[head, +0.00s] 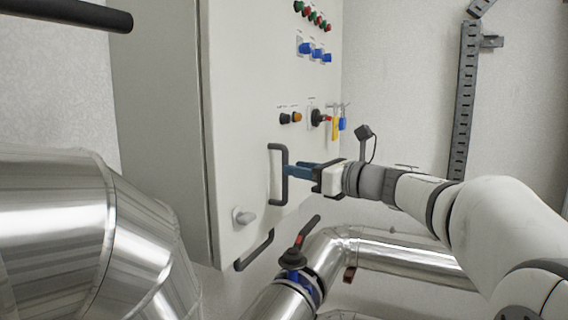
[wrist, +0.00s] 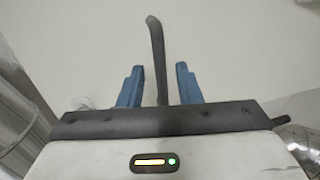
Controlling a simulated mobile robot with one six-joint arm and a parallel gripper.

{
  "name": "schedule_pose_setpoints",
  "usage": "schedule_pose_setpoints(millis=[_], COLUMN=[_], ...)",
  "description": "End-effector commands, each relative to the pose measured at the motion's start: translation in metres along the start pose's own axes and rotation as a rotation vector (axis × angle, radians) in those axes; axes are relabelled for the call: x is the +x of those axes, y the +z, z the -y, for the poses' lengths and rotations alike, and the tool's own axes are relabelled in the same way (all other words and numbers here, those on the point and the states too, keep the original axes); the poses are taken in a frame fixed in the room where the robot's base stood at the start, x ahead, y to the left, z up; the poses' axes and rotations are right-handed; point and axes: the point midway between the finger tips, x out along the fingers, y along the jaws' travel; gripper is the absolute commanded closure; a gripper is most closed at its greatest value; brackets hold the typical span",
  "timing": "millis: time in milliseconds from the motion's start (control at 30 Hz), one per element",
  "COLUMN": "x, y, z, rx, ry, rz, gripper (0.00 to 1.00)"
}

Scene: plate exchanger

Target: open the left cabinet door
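The cabinet door (head: 240,120) is a light grey panel with buttons and switches; it looks closed. Its black bar handle (head: 284,150) stands upright on the panel's lower part. My gripper (head: 290,171) reaches in from the right, with its blue fingers at the handle. In the wrist view, my gripper (wrist: 159,84) is open and the dark handle (wrist: 156,50) runs between the two blue fingers. A gap shows on each side of the handle, so the fingers do not appear to grip it. A grey knob (head: 243,216) sits low on the panel.
A large shiny pipe (head: 60,230) fills the lower left. A valve with a black and red lever (head: 300,250) and silver pipes (head: 400,258) lie below my arm. A black switch (head: 318,117) and hanging padlocks (head: 336,127) are above the handle.

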Motion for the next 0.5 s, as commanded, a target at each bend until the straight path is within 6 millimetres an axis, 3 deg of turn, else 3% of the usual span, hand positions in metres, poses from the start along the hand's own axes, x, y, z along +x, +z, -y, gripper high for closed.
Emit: schedule_pose_setpoints(millis=[200,500], x=[0.034,0.046], y=[0.001,0.0], z=[-0.001,-0.001], rx=[0.0,-0.004], ry=[0.003,0.001], rz=[-0.002,-0.002], gripper=[0.69,0.69])
